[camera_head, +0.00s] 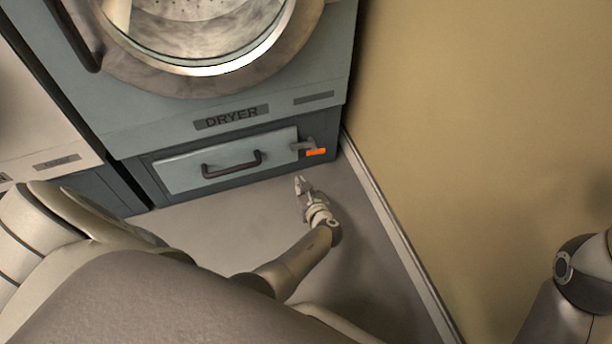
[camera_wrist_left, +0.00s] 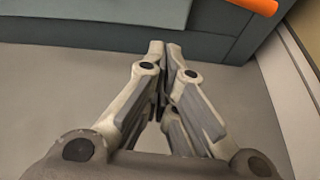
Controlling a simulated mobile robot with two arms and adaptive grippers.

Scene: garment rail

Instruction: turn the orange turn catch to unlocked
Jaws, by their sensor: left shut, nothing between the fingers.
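The orange turn catch (camera_head: 315,152) sits at the right end of the dryer's lower drawer panel. Its orange tip lies roughly level and points right, with a grey part to its left. In the left wrist view the orange tip (camera_wrist_left: 262,6) shows at the top right edge, partly cut off. My left gripper (camera_head: 299,180) is below the catch and a little to its left, apart from it. In the left wrist view the fingertips of the left gripper (camera_wrist_left: 165,46) are together and empty. My right gripper is not in view; only part of that arm shows at the right.
The drawer panel (camera_head: 185,173) has a dark bar handle (camera_head: 232,165) left of the catch. The round dryer door (camera_head: 205,75) is above. A tan wall (camera_head: 480,110) with a baseboard (camera_head: 385,215) stands close on the right. The floor before the dryer is clear.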

